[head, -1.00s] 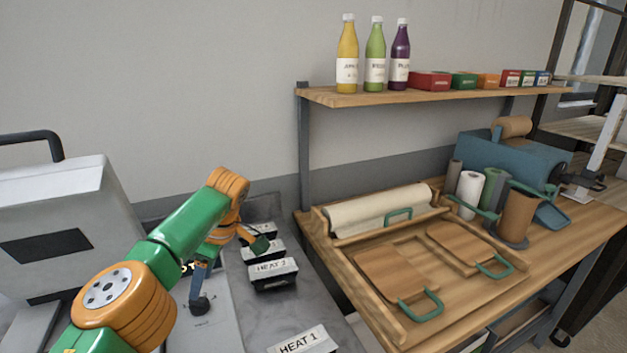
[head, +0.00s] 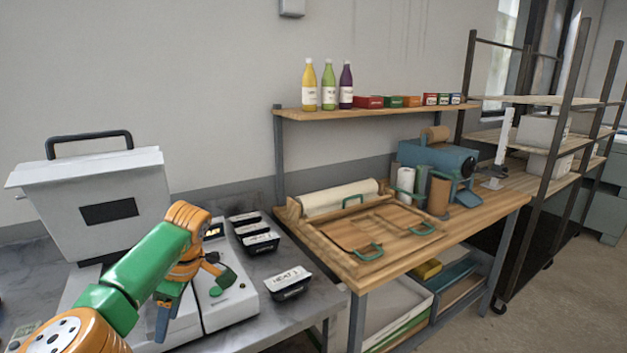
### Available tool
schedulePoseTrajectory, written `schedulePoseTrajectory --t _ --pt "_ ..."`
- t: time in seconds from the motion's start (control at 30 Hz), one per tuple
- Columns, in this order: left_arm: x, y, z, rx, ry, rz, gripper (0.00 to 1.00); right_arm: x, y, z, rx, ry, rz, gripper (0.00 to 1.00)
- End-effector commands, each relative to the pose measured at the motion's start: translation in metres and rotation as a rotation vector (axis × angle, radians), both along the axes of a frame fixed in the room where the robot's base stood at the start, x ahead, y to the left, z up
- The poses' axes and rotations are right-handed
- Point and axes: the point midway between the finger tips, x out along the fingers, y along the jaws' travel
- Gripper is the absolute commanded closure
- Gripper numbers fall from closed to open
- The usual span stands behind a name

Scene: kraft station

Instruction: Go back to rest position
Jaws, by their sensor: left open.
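My left gripper (head: 190,290) hangs at the end of my green and orange left arm, in the lower left of the head view. It is open, with its two fingers apart and nothing between them. My right gripper is not in view.
Black containers with white labels, one reading HEAT (head: 288,283), sit on the grey counter (head: 318,303). A grey-white machine with a black handle (head: 95,190) stands at left. The wooden bench (head: 425,257) and shelf with bottles (head: 328,85) are at right.

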Motion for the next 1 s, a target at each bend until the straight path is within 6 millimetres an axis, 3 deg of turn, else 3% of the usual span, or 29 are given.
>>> schedulePoseTrajectory --t 0.37,0.57,0.67,0.77,0.8,0.87,0.9,0.97,1.0 --pt "0.004 -0.064 -0.071 -0.284 -0.006 0.024 0.49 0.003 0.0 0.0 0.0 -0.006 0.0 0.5" --pt "-0.006 -0.137 -0.128 -0.607 0.011 0.154 0.49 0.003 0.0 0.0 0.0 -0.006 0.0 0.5" --pt "-0.017 -0.19 -0.159 -0.856 0.043 0.336 0.49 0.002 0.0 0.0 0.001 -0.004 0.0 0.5" --pt "-0.028 -0.256 -0.188 -1.227 0.125 0.805 0.49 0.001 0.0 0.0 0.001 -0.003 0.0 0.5" --pt "-0.028 -0.27 -0.201 -1.364 0.171 1.103 0.49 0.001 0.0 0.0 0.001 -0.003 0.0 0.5" --pt "-0.026 -0.264 -0.232 -1.491 0.236 1.658 0.49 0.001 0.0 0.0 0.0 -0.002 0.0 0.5" --pt "-0.032 -0.244 -0.264 -1.503 0.264 2.074 0.49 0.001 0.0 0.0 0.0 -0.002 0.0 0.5" --pt "-0.053 -0.207 -0.313 -1.424 0.264 2.59 0.49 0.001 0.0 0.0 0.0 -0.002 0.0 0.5" --pt "-0.074 -0.185 -0.342 1.311 -0.24 -2.811 0.49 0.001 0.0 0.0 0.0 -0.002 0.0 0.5"
